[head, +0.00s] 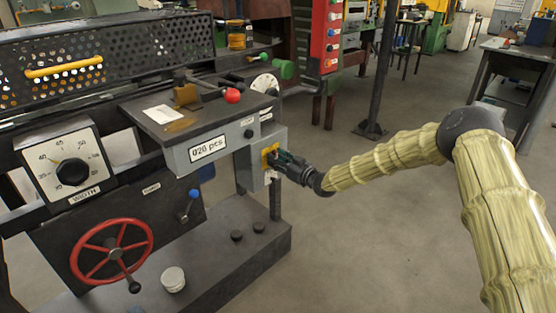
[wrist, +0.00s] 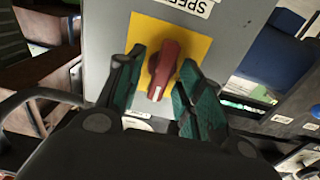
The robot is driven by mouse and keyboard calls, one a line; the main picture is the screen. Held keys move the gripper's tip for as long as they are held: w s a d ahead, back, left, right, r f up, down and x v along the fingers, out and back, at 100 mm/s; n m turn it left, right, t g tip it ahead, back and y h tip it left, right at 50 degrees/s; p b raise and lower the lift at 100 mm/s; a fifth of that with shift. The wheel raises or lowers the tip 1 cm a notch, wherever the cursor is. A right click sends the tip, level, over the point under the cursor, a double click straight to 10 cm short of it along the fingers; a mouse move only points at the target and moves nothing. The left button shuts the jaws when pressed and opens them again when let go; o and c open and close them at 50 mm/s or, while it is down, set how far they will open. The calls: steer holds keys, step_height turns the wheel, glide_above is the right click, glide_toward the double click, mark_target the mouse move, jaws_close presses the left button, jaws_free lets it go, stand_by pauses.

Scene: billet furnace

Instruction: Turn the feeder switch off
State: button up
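A red rotary knob (wrist: 162,72) sits on a yellow plate (wrist: 195,45) on a grey box in the wrist view; I take it for the feeder switch. The knob is slightly tilted from the picture's vertical. My gripper (wrist: 160,68) has one dark green fingertip on each side of the knob. In the head view my gripper (head: 278,160) is at the yellow plate (head: 267,152) on the machine's right end, and the knob is hidden there.
The grey box (head: 245,168) joins a panel reading "020 pcs" (head: 208,149). A red ball knob (head: 232,96), a dial (head: 265,84), a blue-tipped lever (head: 193,194) and a red handwheel (head: 112,252) are nearby. The floor (head: 390,230) to the right is clear.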

jaws_close()
steer(key=shift+n, duration=0.4)
steer(key=shift+s+a+f+n+b, duration=0.1)
steer(key=shift+n+b, duration=1.25)
steer(key=shift+n, duration=1.5)
steer(key=shift+s+a+f+n+b, duration=0.1)
steer(key=shift+n+b, duration=1.25)
steer(key=shift+n, duration=1.55)
steer(key=shift+s+a+f+n+b, duration=0.1)
steer(key=shift+n+b, duration=1.25)
steer(key=shift+n, duration=1.5)
